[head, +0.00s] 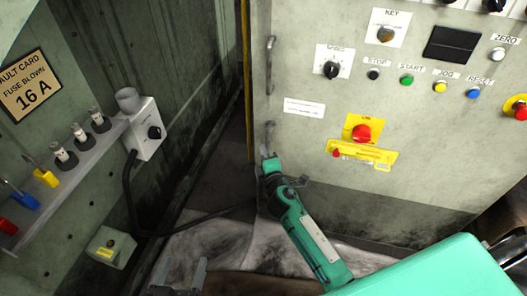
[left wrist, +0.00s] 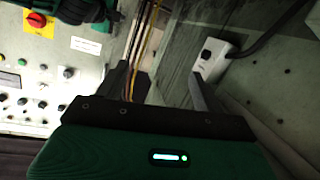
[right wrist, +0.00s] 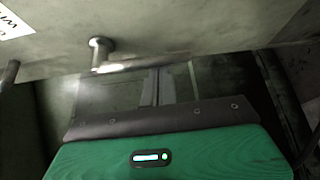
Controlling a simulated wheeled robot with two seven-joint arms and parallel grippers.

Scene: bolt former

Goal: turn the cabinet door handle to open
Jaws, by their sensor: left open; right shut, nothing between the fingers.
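The cabinet door (head: 300,130) is the pale grey panel with controls in the head view, and it looks closed. A grey vertical bar handle (head: 270,65) is on its left edge. In the right wrist view, a handle (right wrist: 100,52) with a round post and a bar crosses above the fingers. My right gripper is shut and empty, its fingertips close to that bar; contact is unclear.
Left of the door is a grey wall with a switch box (head: 147,130), a shelf of fuses and plugs (head: 60,170) and a hanging black cable (head: 130,195). A dark gap separates wall and door.

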